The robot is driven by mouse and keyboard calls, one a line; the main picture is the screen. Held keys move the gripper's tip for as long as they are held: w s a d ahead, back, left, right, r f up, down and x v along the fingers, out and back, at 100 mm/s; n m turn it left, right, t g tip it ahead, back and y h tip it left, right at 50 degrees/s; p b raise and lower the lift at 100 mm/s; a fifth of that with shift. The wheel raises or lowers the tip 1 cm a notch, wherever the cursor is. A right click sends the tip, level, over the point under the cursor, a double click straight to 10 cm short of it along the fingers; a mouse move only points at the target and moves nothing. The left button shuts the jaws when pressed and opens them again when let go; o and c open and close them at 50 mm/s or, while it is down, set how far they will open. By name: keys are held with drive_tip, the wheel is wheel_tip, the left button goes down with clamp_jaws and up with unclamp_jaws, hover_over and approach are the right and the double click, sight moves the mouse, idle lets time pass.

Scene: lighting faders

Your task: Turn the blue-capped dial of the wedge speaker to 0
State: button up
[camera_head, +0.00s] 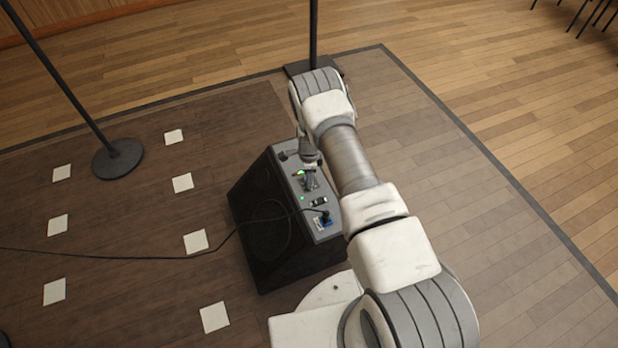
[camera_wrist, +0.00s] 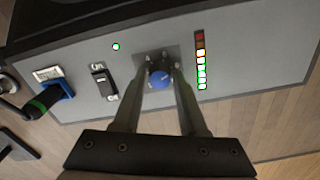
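The wedge speaker (camera_head: 262,208) is a dark box on the floor with a grey control panel (camera_head: 293,182) on top. In the wrist view the blue-capped dial (camera_wrist: 160,79) stands on the panel (camera_wrist: 222,74), on a dark square plate. My gripper (camera_wrist: 160,64) reaches down over the panel, one finger on each side of the dial. The fingers look closed against the cap's sides. The dial's pointer and scale cannot be read clearly. In the head view my gripper (camera_head: 309,172) hides the dial.
A lit level meter (camera_wrist: 201,62) is right of the dial. An on/off switch (camera_wrist: 104,83), a green light (camera_wrist: 116,47) and a blue plug (camera_wrist: 58,89) are to its left. A stand with a round base (camera_head: 118,158) is farther left. White squares dot the dark floor.

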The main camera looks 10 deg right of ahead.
clamp_jaws()
drive_tip(key=shift+n, duration=0.3)
